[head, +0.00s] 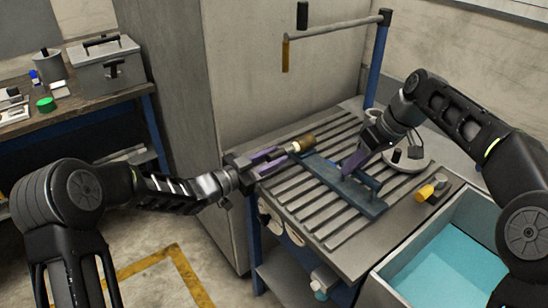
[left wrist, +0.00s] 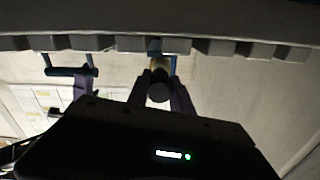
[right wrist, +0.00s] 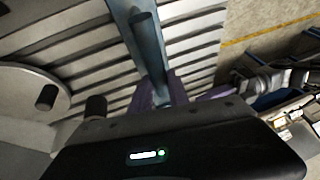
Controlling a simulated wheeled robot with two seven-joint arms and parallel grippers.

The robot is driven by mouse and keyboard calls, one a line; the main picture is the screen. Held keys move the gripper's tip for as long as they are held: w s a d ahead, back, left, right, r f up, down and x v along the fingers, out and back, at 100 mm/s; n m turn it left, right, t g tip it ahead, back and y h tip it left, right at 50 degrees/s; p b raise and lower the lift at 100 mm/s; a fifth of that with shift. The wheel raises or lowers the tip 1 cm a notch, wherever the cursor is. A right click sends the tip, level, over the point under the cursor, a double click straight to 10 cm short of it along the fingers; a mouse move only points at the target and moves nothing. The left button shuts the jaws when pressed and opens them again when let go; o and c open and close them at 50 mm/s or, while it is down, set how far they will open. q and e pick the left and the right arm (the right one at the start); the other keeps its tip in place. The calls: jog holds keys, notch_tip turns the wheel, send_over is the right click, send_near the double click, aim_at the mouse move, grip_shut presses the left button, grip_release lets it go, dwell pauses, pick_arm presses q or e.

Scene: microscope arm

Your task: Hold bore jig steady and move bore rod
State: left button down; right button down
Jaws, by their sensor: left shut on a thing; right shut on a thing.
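The bore jig (head: 338,188) is a blue plate with a raised bar, lying on the slotted table. My right gripper (head: 358,165) is shut on the jig's raised bar from above. In the right wrist view the blue jig (right wrist: 148,45) runs between the purple fingers (right wrist: 165,92). The bore rod (head: 302,143) has a brass-coloured end and a dark shaft, and lies level near the jig's far-left end. My left gripper (head: 268,160) is shut on the rod. In the left wrist view the rod's dark round end (left wrist: 159,91) sits between the fingers. Whether rod and jig touch is unclear.
The slotted metal table (head: 350,232) has free room in front of the jig. A round pale plate (head: 405,158) with dark pegs and a yellow-handled item (head: 430,190) stand to the right. A blue-lined bin (head: 450,262) is at front right. A post with a crossbar (head: 335,28) rises behind.

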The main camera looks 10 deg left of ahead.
aim_at(284, 153)
dwell(0.3)
pick_arm(q)
jog(key=x, duration=0.3)
jog(key=shift+w+d, duration=0.2)
jog(key=shift+w, duration=0.05)
pick_arm(e)
jog(key=shift+a, duration=0.1)
pick_arm(q)
jog(key=c, duration=1.1)
grip_release()
jog(key=shift+s, duration=0.1)
jog(key=shift+a, duration=0.1)
jog(key=v, duration=1.2)
